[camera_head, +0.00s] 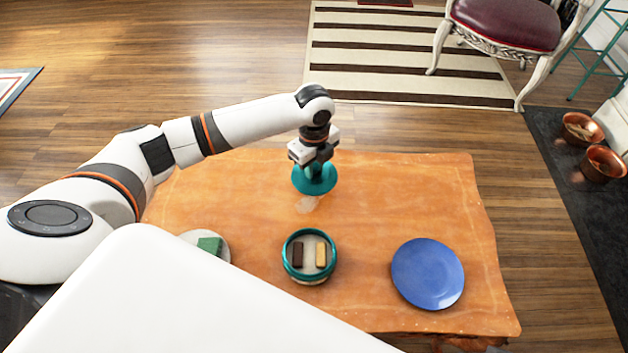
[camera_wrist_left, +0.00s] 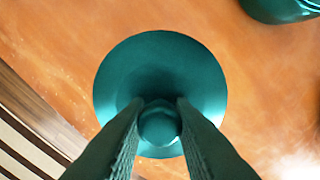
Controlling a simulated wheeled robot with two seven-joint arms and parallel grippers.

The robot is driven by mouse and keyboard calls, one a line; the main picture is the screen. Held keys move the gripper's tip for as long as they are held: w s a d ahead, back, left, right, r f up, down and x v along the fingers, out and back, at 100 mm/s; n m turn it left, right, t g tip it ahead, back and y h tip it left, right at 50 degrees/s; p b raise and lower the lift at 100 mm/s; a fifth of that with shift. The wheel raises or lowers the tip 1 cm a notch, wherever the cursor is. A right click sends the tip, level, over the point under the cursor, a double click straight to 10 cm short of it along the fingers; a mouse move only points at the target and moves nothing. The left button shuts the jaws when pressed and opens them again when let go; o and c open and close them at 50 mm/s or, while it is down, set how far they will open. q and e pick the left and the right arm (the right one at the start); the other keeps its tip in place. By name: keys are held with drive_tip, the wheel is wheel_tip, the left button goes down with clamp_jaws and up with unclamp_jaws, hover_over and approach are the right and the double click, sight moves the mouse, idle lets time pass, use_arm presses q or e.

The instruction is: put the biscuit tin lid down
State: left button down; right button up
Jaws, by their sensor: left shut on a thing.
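The biscuit tin lid (camera_head: 314,181) is a round teal disc with a knob, over the far middle part of the orange table. My left gripper (camera_head: 315,164) points down and is shut on the lid's knob. In the left wrist view the lid (camera_wrist_left: 160,75) lies below the fingers, with the knob between the fingertips (camera_wrist_left: 160,122). I cannot tell whether the lid touches the tabletop. The open biscuit tin (camera_head: 288,262), teal-rimmed, stands nearer to me and holds a dark and a pale biscuit. My right gripper is not in view.
A blue plate (camera_head: 428,273) lies on the table (camera_head: 400,190) at the right. A pale plate (camera_head: 223,240) with a green block (camera_head: 209,245) is at the left, partly hidden by my own body. The tabletop around the lid is clear.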

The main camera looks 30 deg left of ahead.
use_arm(q)
wheel_tip(320, 180, down, 5)
drive_tip(key=shift+r+b, duration=0.1)
drive_tip(key=shift+b, duration=0.7)
drive_tip(key=shift+f, duration=0.3)
drive_tip(key=c, duration=1.2)
unclamp_jaws()
drive_tip(key=shift+c, duration=0.2)
